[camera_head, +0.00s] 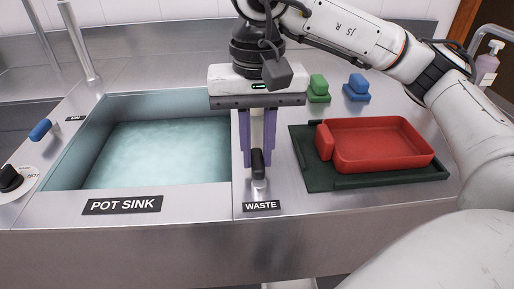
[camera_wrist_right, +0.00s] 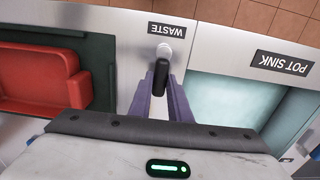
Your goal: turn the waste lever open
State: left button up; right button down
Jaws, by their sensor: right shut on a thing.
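The waste lever (camera_head: 258,163) has a black grip on a metal base. It stands just behind the WASTE label (camera_head: 262,206), between the sink and the red tray. My right gripper (camera_head: 258,160) points down over the lever, its purple fingers on either side of the black grip and shut on it. In the right wrist view the black grip of the lever (camera_wrist_right: 161,75) shows at the fingertips of the right gripper (camera_wrist_right: 163,95), with the metal base beyond it. The fingers hide part of the grip. My left gripper is not in view.
The pot sink (camera_head: 160,150) to the left holds water. A red tray (camera_head: 385,165) lies on a dark green mat (camera_head: 330,187) to the right. Green (camera_head: 319,88) and blue (camera_head: 357,88) blocks stand behind. A blue-handled lever (camera_head: 41,130) and black knob (camera_head: 9,179) are at far left.

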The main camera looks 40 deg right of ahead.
jog(key=shift+d, duration=0.1)
jog(key=shift+s+d+m, duration=0.15)
jog(key=shift+m, duration=0.55)
jog(key=shift+s+d+m+b, duration=0.2)
jog(key=shift+m+b, duration=0.2)
jog(key=shift+m, duration=0.4)
jog(key=m, duration=0.2)
jog(key=s+m, duration=0.1)
jog(key=m, duration=0.1)
jog(key=shift+s+d+m, duration=0.2)
jog(key=shift+d+m, duration=0.1)
jog(key=shift+d, duration=0.1)
jog(key=m, duration=0.1)
jog(key=s+m, duration=0.1)
jog(key=shift+d+m+p, duration=0.15)
jog(key=shift+m+p, duration=0.2)
jog(key=shift+m, duration=0.05)
jog(key=m, duration=0.2)
jog(key=shift+s+m, duration=0.3)
jog(key=shift+s, duration=0.1)
jog(key=shift+s+a+m+p, duration=0.1)
jog(key=shift+s+m+p, duration=0.2)
jog(key=shift+m, duration=0.65)
jog(key=shift+s+a+m+p, duration=0.1)
jog(key=shift+s+m, duration=0.25)
jog(key=shift+m, duration=0.6)
